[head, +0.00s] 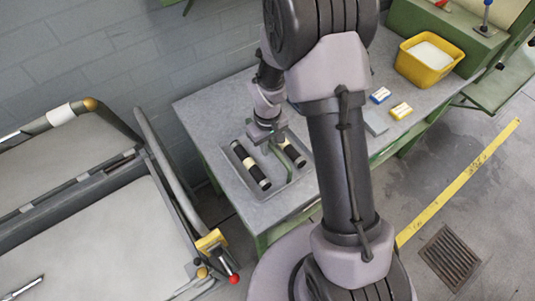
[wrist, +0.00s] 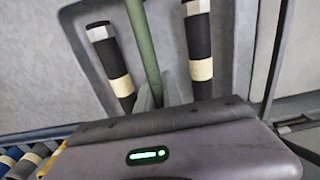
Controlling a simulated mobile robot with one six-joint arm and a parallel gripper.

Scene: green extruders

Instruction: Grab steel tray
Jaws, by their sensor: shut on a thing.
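The steel tray (head: 275,183) is a grey, shallow tray at the near left end of the grey worktable; it also fills much of the wrist view (wrist: 171,35). A green handle bar (wrist: 143,45) runs along its middle, between two dark cylinders with cream bands, the left one (head: 250,165) and the right one (head: 294,153). My gripper (head: 268,140) reaches down over the tray. In the wrist view, its fingers (wrist: 158,98) are shut on the green handle bar. The gripper body hides the near part of the tray.
The worktable (head: 210,110) also holds a yellow bin (head: 428,62), a blue-and-white item (head: 380,95), a yellow-and-white item (head: 401,110) and a flat grey piece (head: 375,122). A machine with a red knob (head: 234,279) stands left. A brick wall stands behind.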

